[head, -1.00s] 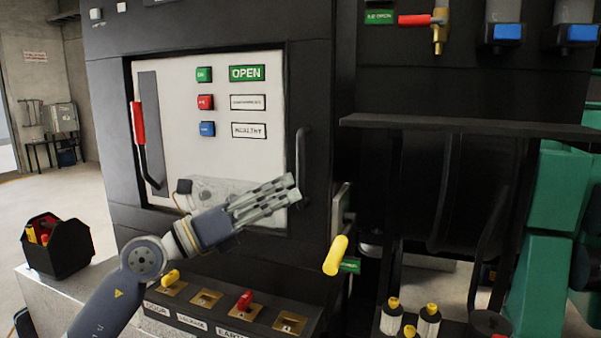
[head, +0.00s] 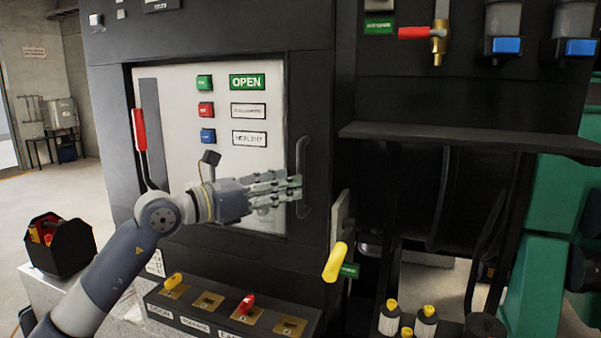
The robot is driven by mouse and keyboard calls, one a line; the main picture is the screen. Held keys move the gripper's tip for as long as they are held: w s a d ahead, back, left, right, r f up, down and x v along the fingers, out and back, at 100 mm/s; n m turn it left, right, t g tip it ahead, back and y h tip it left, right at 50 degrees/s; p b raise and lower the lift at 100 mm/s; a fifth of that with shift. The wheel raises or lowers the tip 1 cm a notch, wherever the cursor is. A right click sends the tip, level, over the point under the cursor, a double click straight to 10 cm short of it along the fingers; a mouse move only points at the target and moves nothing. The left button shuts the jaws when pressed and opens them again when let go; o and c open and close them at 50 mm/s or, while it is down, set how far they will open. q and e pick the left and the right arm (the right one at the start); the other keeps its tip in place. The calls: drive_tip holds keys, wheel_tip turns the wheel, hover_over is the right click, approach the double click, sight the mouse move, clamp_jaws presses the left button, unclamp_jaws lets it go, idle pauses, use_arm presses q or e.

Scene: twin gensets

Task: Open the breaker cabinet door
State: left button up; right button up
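The breaker cabinet door (head: 180,82) has a pale panel in a dark surround and looks shut. It carries a green OPEN label (head: 247,81), coloured buttons and a red-gripped lever (head: 139,130). A dark vertical handle (head: 303,152) stands at its right side. My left gripper (head: 296,188) is in front of the door, its fingertips overlapping the handle's middle in the head view. Whether they touch or enclose the handle cannot be told, nor whether the fingers are apart. My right gripper is not in view.
A row of keyed switches (head: 207,301) sits below the door. A yellow-gripped lever (head: 336,262) sticks out to the right of the handle. A dark shelf (head: 465,135) juts out further right. A black tote (head: 60,245) stands at the left.

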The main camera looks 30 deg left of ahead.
sight(300, 209)
use_arm(q)
drive_tip(key=shift+p+x, duration=1.25)
drive_tip(key=shift+x, duration=1.15)
drive_tip(key=shift+c, duration=0.3)
clamp_jaws()
